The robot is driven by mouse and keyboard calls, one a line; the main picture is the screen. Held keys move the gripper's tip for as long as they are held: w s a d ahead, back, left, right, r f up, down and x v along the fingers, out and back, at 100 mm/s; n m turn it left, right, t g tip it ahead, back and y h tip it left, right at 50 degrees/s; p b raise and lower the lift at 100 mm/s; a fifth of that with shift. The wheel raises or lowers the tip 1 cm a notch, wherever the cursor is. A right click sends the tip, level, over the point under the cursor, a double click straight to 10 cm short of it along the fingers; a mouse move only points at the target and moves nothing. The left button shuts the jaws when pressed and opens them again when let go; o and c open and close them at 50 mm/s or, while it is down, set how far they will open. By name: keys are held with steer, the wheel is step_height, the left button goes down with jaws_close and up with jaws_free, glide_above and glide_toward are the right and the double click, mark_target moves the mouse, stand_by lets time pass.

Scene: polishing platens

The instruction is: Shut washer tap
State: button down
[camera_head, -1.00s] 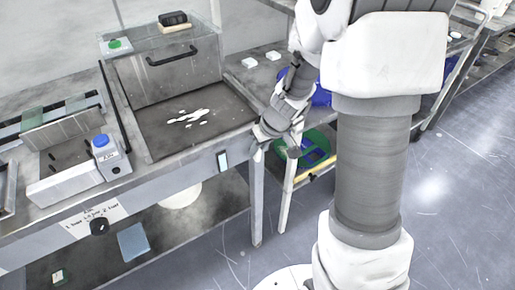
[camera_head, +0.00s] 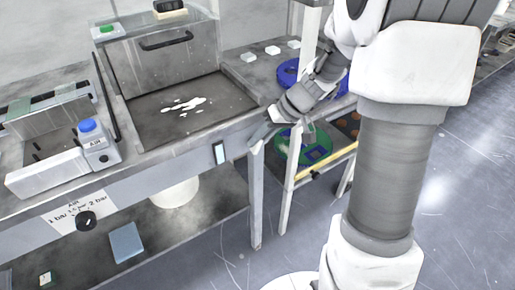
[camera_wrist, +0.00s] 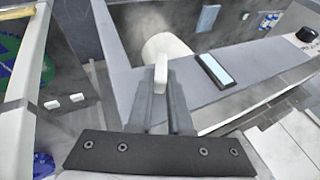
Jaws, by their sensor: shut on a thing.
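My gripper (camera_wrist: 160,92) is shut on a small white lever-like piece (camera_wrist: 161,72), which stands upright between its two grey fingers in the wrist view. This piece looks like the washer tap's handle, but its base is hidden by the fingers. In the head view my gripper (camera_head: 272,116) is at the right front corner of the bench, beside the dark basin (camera_head: 150,128) with white patches in it. The tap itself cannot be made out there.
A green round item (camera_head: 318,150) lies on the shelf at right. A blue-capped container (camera_head: 93,140) stands at left. Open floor lies in front.

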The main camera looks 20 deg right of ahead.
steer(key=shift+w+d+f+m+g+y+b, duration=0.1)
steer(key=shift+d+f+m+g+y+b, duration=0.1)
steer(key=shift+y+b, duration=0.35)
steer(key=shift+d+f+m+g+y+b, duration=0.1)
steer(key=shift+f+m+y+b, duration=0.1)
steer(key=shift+y+b, duration=0.35)
steer(key=y, duration=0.2)
steer(key=shift+d+f+m+g+y+b, duration=0.1)
steer(key=shift+d+m+g+y+b, duration=0.05)
steer(key=shift+m+g+y+b, duration=0.2)
steer(key=m+y, duration=0.1)
steer(key=y, duration=0.3)
steer(key=shift+d+f, duration=0.1)
steer(key=shift+f, duration=0.1)
steer(key=shift+f+m+y, duration=0.15)
steer(key=shift+m+y, duration=0.3)
steer(key=shift+y, duration=1)
steer(key=shift+g, duration=0.25)
steer(key=c, duration=0.8)
jaws_free()
steer(key=shift+c, duration=0.2)
